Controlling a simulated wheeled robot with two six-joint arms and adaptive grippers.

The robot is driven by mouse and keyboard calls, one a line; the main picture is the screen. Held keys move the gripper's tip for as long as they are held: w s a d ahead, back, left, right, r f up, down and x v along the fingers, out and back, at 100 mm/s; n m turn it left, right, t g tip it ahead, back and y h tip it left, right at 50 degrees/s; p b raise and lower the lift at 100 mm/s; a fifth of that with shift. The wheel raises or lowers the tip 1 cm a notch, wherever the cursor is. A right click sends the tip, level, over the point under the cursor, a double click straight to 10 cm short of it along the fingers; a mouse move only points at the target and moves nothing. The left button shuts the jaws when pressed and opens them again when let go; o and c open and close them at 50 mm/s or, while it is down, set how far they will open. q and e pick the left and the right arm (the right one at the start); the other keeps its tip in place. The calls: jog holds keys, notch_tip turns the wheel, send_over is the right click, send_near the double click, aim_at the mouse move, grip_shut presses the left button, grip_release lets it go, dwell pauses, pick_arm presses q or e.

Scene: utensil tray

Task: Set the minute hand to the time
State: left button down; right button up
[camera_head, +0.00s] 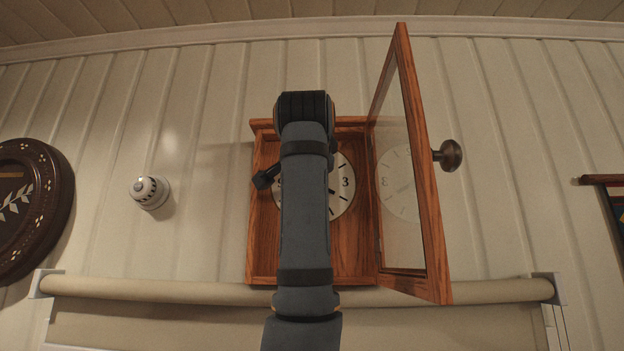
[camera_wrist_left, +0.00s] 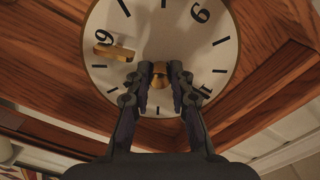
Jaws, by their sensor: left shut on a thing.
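The clock face (camera_head: 341,199) is white with dark numerals and sits in a wooden case in the head view; my left arm covers its middle and most of its left. In the left wrist view the face (camera_wrist_left: 215,40) appears turned, with the 9 and 6 in sight. My left gripper (camera_wrist_left: 160,82) is at the face, its fingertips on both sides of a brass piece (camera_wrist_left: 160,73) and closed on it. Which piece belongs to which hand I cannot tell. My right gripper is out of view.
The glazed clock door (camera_head: 432,230) stands open on the right, with a round dark knob (camera_head: 447,155). A small white fixture (camera_head: 149,192) is on the wall at left. A rolled blind (camera_head: 150,289) runs below the clock.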

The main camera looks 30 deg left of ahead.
pick_arm(q)
jog(key=shift+w+f, duration=0.1)
jog(key=shift+f, duration=0.05)
jog(key=c, duration=1.2)
grip_release()
jog(key=shift+d, duration=0.1)
jog(key=shift+s, duration=0.25)
jog(key=v, duration=1.2)
jog(key=shift+w, duration=0.1)
